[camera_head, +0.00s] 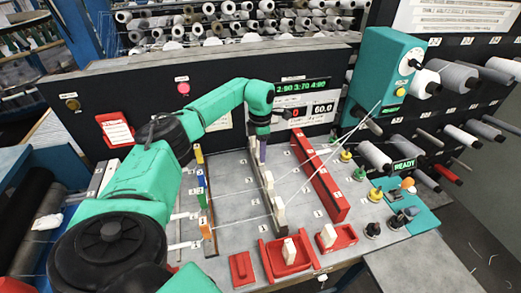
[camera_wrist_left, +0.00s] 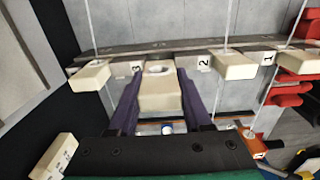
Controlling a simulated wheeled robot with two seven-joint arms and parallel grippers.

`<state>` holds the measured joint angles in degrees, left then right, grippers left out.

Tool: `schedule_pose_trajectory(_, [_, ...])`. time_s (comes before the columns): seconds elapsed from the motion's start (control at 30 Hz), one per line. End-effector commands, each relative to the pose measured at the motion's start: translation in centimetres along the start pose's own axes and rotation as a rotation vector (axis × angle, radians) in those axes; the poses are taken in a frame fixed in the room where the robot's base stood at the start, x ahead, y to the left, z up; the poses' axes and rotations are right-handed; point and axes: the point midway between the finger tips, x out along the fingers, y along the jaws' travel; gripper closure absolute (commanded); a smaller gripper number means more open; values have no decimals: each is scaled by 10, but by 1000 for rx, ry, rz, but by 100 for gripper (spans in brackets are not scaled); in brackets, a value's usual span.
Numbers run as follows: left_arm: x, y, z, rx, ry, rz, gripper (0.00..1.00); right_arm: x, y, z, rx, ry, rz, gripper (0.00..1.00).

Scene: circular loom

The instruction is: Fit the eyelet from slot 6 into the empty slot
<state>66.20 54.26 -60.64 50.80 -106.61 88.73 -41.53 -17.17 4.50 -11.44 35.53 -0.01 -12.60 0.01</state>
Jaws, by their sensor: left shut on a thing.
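My left gripper (camera_head: 262,152) is at the far part of a dark rail (camera_head: 273,194), pointing down. In the left wrist view its two purple fingers (camera_wrist_left: 162,98) are shut on a cream eyelet (camera_wrist_left: 160,92) with a hole near its far end. The held eyelet is at the rail (camera_wrist_left: 180,46), between the labels 3 and 2; I cannot tell whether it is seated. Threaded cream eyelets stand to its left (camera_wrist_left: 90,75) and right (camera_wrist_left: 220,65), with another further right (camera_wrist_left: 300,63). My right gripper is not in view.
A red rail (camera_head: 322,180) runs right of the dark rail. Red trays (camera_head: 270,262) with cream blocks stand at the front. Taut threads cross from the teal box (camera_head: 385,65). Coloured blocks (camera_head: 202,190) line the left side. Another cream block (camera_wrist_left: 55,155) is at the wrist view's lower left.

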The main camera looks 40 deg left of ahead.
Motion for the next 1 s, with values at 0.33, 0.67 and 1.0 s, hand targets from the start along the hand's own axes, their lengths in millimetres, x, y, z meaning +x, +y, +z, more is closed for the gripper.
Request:
schedule_pose_trajectory(0.33, [3, 0, 0, 0, 0, 0, 100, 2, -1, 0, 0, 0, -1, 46])
schedule_pose_trajectory(0.67, [12, 0, 0, 0, 0, 0, 100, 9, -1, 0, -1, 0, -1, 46])
schedule_pose_trajectory(1.0, [29, 0, 0, 1, 0, 0, 100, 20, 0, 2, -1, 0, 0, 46])
